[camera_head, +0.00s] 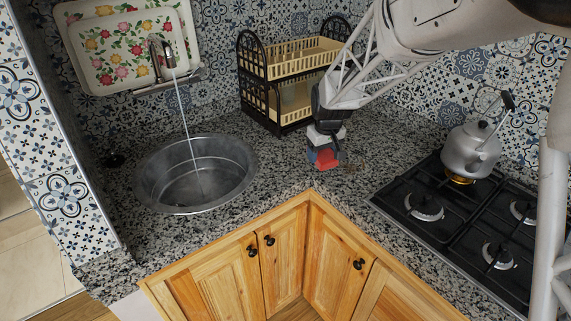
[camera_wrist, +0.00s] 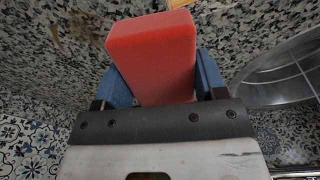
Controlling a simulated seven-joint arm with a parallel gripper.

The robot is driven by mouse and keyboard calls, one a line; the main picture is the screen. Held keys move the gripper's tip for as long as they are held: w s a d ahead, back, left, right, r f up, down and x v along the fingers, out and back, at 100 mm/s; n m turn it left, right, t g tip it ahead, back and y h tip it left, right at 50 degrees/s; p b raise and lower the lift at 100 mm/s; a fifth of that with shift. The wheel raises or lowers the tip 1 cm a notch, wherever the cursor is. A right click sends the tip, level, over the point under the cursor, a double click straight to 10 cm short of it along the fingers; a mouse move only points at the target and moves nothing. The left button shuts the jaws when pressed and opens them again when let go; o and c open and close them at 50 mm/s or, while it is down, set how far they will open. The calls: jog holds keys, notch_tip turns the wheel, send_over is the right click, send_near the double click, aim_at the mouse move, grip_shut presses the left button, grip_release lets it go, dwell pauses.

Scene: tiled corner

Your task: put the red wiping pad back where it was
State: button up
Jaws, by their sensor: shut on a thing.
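The red wiping pad (camera_wrist: 155,50) is a red block between the two blue fingers of my gripper (camera_wrist: 162,82) in the wrist view. My gripper is shut on it. In the head view the red pad (camera_head: 325,158) shows at the end of my gripper (camera_head: 323,152), over the speckled counter between the sink and the stove. I cannot tell whether the pad touches the counter. Brownish marks (camera_head: 352,168) lie on the counter just right of the pad; they also show in the wrist view (camera_wrist: 85,25).
A round metal sink (camera_head: 232,150) with running water is at left. A two-tier dish rack (camera_head: 270,112) stands behind my gripper. A gas stove (camera_head: 455,215) with a kettle (camera_head: 470,150) on a lit burner is at right. The counter's front edge lies below the pad.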

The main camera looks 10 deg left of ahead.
jog(key=s+a+f+n+g, duration=0.1)
jog(key=s+a+f+n, duration=0.1)
jog(key=s+a, duration=0.4)
jog(key=s, duration=0.2)
jog(key=shift+s+f+n+h, duration=0.2)
jog(key=shift+s+n+h, duration=0.1)
jog(key=shift+s, duration=0.1)
jog(key=shift+w+a, duration=0.1)
jog(key=shift+w, duration=0.05)
send_over(286, 164)
jog(key=shift+w+a+f, duration=0.1)
jog(key=shift+f, duration=0.65)
jog(key=shift+f, duration=1.75)
jog(key=shift+f, duration=0.1)
jog(key=o, duration=0.9)
jog(key=shift+c, duration=0.2)
